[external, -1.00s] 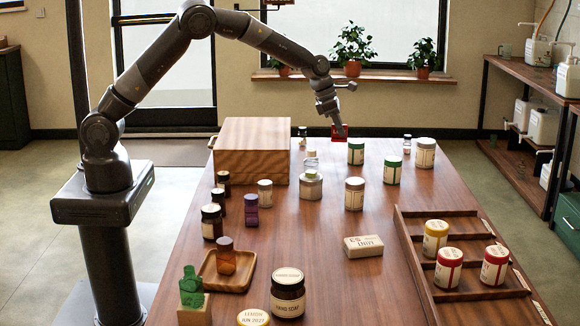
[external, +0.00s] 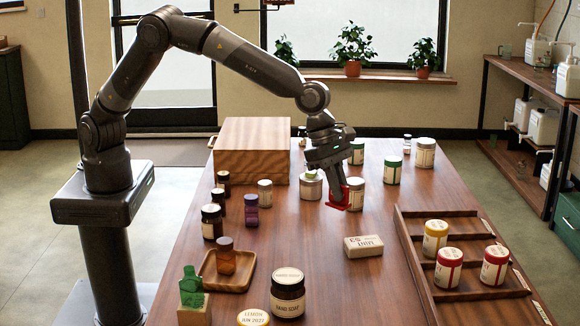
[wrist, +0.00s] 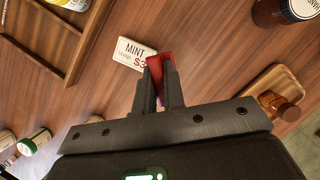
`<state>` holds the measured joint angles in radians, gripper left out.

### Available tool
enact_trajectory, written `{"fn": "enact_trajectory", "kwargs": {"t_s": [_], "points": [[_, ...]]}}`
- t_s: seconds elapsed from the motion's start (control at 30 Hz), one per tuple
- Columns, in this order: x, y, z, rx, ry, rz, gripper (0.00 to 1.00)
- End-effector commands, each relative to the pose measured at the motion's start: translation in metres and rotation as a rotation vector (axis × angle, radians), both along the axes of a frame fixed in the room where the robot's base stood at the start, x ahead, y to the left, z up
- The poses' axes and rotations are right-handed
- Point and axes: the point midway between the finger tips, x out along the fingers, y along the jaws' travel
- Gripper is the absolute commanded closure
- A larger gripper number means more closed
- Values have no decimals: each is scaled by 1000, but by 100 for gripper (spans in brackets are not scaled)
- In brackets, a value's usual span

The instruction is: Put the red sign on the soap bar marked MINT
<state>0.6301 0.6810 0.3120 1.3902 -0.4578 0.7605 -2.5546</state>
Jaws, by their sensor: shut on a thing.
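The soap bar marked MINT (external: 363,247) is a pale block lying flat on the table, in the middle right of the external view. In the wrist view the soap bar (wrist: 130,52) shows its MINT lettering just beyond my fingertips. My gripper (external: 340,197) is shut on the red sign (external: 354,196) and holds it above the table, behind the soap bar in the external view. In the wrist view the red sign (wrist: 157,66) stands out past my gripper (wrist: 166,88) and overlaps the soap bar's right edge. My fingers hide part of the sign.
A wooden rack (external: 408,262) with red and yellow jars stands right of the soap bar. A brown hand soap jar (external: 288,295) and a wooden tray (external: 240,281) are at the front left. Several jars and a wooden box (external: 252,160) stand behind. Table around the bar is clear.

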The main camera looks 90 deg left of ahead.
Motion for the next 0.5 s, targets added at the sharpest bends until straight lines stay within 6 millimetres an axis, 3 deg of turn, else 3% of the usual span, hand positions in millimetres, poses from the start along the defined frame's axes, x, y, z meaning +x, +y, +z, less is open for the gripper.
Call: {"fn": "enact_trajectory", "kwargs": {"t_s": [0.1,0.23,0.37,0.5], "points": [[-14,-29,2,1,-1,-40,100],[-19,-40,0,0,0,-56,100],[-6,-30,-11,2,1,-56,100],[20,-9,-31,1,2,-54,100]]}}
